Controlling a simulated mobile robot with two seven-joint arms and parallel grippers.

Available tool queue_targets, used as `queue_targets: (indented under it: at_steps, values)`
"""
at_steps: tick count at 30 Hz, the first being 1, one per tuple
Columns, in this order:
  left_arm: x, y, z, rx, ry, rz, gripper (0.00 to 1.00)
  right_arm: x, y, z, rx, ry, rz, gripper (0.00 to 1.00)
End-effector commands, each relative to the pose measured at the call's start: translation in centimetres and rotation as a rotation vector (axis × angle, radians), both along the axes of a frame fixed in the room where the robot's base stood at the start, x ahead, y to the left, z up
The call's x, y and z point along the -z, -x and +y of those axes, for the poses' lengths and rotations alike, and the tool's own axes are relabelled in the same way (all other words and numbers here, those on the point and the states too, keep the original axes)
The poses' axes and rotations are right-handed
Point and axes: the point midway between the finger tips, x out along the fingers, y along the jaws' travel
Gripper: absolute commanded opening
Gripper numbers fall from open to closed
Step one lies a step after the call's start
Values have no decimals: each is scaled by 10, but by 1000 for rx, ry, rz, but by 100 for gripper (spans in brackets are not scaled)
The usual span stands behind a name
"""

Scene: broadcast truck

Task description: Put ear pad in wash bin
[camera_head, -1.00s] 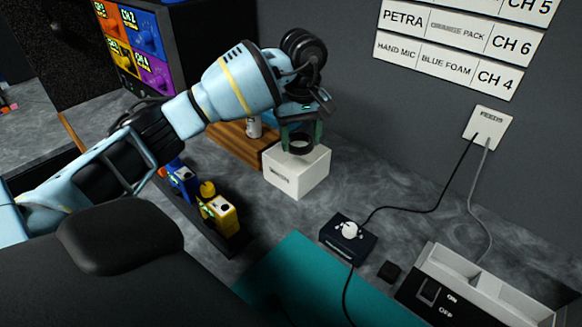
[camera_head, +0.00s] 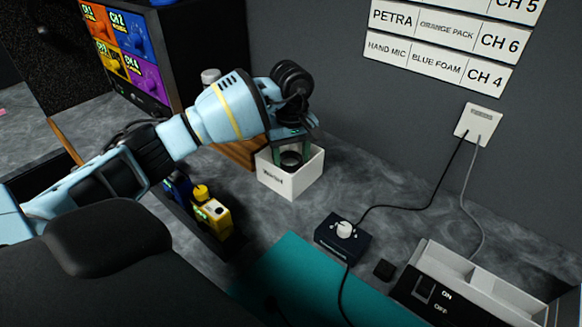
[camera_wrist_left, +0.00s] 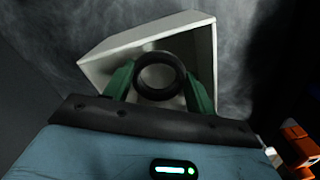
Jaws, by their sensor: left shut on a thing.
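The ear pad (camera_head: 290,160) is a black ring. My left gripper (camera_head: 291,156) is shut on it, with a green finger on each side. The wash bin (camera_head: 290,185) is a small open white box with dark lettering on its front, standing on the grey counter. The gripper points down into the bin's opening, and the ear pad shows at the level of the rim. In the left wrist view the ear pad (camera_wrist_left: 161,76) sits between the green fingertips, in front of the bin's open inside (camera_wrist_left: 200,50). Whether it touches the bin floor cannot be told. My right gripper does not show.
A rack with yellow (camera_head: 214,216) and blue packs stands left of the bin. A black box with a white knob (camera_head: 343,237) and cable lies to the right. A teal mat (camera_head: 300,280) and a switch panel (camera_head: 436,297) are in front. The wall is close behind.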

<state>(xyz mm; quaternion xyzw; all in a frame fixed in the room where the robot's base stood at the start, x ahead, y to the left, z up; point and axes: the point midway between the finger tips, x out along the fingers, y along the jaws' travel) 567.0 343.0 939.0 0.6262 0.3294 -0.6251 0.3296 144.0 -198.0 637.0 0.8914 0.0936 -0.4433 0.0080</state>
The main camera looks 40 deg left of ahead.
Motion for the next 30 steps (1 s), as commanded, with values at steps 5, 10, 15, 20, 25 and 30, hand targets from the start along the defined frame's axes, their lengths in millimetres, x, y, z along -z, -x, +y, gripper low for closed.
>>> queue_targets:
  at_steps: [5,10,15,20,25,30]
  values:
    - [18,1,0,0,1,4,34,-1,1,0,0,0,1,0]
    - [36,1,0,0,0,1,34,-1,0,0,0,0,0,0]
    - [37,0,0,0,0,0,34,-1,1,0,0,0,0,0]
    - [40,0,0,0,0,1,34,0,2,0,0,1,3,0]
    - [41,0,0,0,-1,1,65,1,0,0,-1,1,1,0]
    - [40,0,0,0,-1,1,65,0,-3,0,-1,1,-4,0]
